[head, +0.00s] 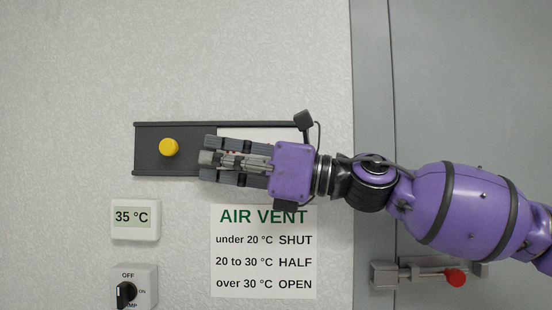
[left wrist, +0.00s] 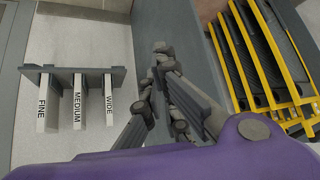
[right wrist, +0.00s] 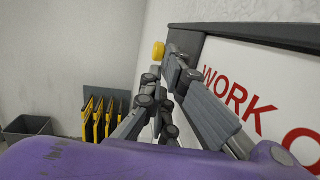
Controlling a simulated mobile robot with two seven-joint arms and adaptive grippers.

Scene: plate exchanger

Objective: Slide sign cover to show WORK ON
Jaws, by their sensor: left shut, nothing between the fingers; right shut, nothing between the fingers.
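The sign is a long dark frame with rails (head: 255,125) on the wall. Its dark sliding cover (head: 185,137) with a round yellow knob (head: 169,147) sits at the left end of the frame. White panel shows right of the cover; in the right wrist view red letters (right wrist: 225,92) read "WORK O", the rest cut off by the picture edge. My right gripper (head: 204,158) is shut and empty in front of the sign, its tips just right of the knob and apart from it. My left gripper (left wrist: 162,52) is shut and empty, outside the head view.
A 35 °C display (head: 135,217), a rotary switch (head: 126,293) and an AIR VENT notice (head: 263,290) are below the sign. A red-knobbed latch (head: 455,277) is at lower right. Left wrist view shows labelled FINE, MEDIUM, WIDE pieces (left wrist: 80,100) and a yellow-edged rack (left wrist: 262,50).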

